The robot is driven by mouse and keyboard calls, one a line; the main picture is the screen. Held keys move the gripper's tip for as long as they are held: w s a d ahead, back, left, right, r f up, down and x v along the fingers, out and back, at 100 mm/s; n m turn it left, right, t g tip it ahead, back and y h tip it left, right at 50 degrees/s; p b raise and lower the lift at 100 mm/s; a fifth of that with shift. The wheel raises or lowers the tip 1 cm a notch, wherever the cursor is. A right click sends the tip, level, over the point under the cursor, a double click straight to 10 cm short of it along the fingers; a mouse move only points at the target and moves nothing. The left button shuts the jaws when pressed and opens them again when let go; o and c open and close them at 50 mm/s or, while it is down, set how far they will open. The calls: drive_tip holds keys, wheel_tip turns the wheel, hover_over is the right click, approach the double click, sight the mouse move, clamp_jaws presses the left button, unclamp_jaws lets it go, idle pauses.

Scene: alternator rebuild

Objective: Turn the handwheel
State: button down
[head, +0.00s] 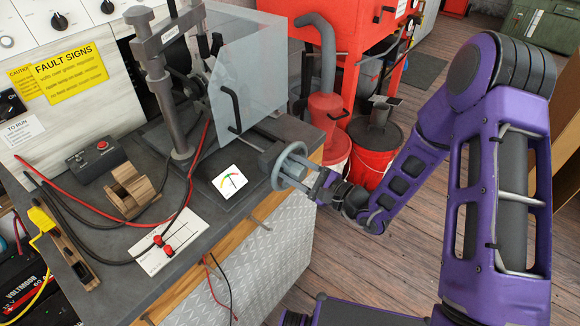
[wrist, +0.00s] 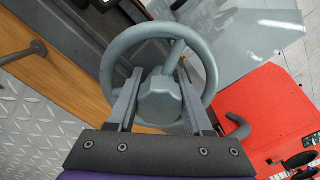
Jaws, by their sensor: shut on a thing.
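The grey handwheel (head: 289,166) stands at the right edge of the workbench, at the end of a dark shaft. In the wrist view the handwheel (wrist: 208,62) shows its round rim, a spoke and a blocky hub (wrist: 159,100). My gripper (head: 314,183) reaches it from the right. In the wrist view the two fingers of my gripper (wrist: 158,88) lie on either side of the hub, inside the rim. They are shut on the handwheel at its hub. The exact contact faces are partly hidden.
A clear guard panel (head: 248,75) stands above the wheel. A red machine (head: 345,40) and red buckets (head: 375,155) stand behind my arm.

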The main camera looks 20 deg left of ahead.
drive_tip(key=shift+c, duration=1.5)
unclamp_jaws()
